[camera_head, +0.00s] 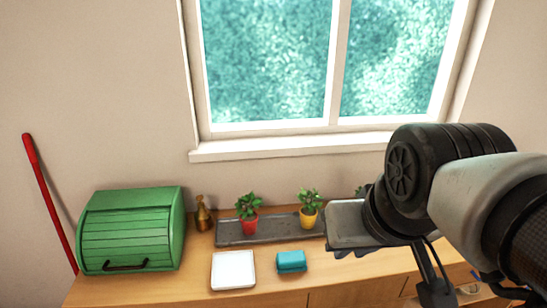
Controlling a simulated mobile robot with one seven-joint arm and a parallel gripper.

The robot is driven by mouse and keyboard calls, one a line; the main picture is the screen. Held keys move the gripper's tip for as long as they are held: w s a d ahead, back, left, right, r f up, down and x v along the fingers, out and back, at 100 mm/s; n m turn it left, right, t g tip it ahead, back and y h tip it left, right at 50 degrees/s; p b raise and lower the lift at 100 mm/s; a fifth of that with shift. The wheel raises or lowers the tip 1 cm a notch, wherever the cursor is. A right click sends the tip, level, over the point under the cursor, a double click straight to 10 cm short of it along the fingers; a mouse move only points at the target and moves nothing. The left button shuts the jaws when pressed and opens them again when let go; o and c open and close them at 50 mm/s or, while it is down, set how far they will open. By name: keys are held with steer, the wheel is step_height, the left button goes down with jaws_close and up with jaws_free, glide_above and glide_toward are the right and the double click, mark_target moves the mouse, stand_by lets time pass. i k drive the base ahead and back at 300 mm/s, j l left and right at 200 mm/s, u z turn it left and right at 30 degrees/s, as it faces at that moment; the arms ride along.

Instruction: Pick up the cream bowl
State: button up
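I cannot clearly make out a cream bowl in the head view. A small pale patch (468,290) shows low on the right behind my arm, too hidden to identify. My arm comes in from the right and covers the right end of the counter. My gripper (436,292) seems to point down near the bottom edge, with dark parts partly hidden. Whether it is open or shut does not show.
On the wooden counter (190,287) stand a green bread box (130,230), a brown bottle (202,215), a grey tray (275,229) with red (249,225) and yellow (308,217) plant pots, a white square dish (233,270) and a teal block (291,261). A red pole (47,195) leans left.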

mark_target(474, 288)
steer(key=k+l+u, duration=0.15)
steer(key=z, duration=0.4)
steer(key=k+l+z, duration=0.1)
steer(key=z, duration=0.25)
steer(key=l+z, duration=0.1)
steer(key=z, duration=0.3)
steer(key=l+z, duration=0.1)
steer(key=z, duration=0.25)
steer(key=k, duration=0.05)
